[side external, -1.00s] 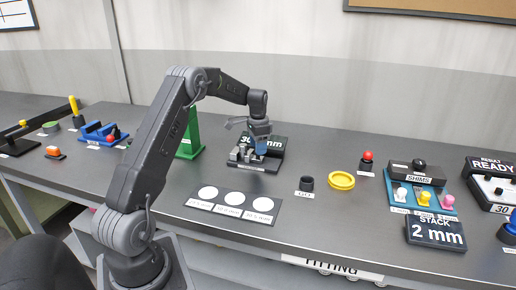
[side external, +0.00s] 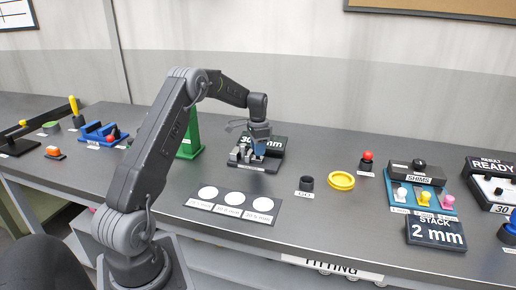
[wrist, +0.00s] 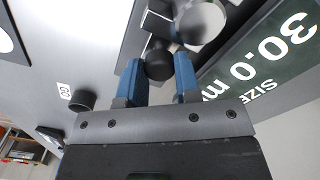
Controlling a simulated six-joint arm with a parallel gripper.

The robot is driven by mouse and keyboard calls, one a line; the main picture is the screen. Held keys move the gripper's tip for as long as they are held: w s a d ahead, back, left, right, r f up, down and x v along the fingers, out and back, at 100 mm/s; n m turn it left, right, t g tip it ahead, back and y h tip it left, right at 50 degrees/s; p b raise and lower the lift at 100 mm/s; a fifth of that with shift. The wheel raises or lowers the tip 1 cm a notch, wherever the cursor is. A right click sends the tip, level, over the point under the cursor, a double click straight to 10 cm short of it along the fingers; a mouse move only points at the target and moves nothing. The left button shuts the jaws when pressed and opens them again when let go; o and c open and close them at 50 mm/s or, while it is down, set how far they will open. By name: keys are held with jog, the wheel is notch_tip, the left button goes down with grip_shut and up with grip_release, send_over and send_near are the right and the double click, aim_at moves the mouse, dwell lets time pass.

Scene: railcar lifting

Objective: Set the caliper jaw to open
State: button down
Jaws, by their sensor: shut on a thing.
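The caliper (side external: 240,155) stands at the back middle of the bench, with grey metal blocks on a dark base. Its display panel reads 30.0 mm in the wrist view (wrist: 262,58). My gripper (side external: 259,148) is down at the caliper, its blue fingers partly hiding the panel. In the wrist view, my gripper (wrist: 160,75) has one finger on each side of a dark round knob (wrist: 158,60) and is shut on it. Pale grey round parts lie just beyond the knob. How far apart the caliper jaws stand is not clear.
A plate with three white discs (side external: 234,199), a black GO cylinder (side external: 306,184) and a yellow ring (side external: 341,180) lie in front. A red-topped knob (side external: 367,157) and shim station (side external: 418,180) stand right. A green stand (side external: 190,135) is left of the caliper.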

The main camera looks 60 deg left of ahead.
jog(key=shift+w+d, duration=1.1)
jog(key=shift+d, duration=0.05)
jog(key=c, duration=0.8)
grip_release()
jog(key=shift+r, duration=0.1)
notch_tip(320, 180, up, 14)
jog(key=shift+f, duration=0.15)
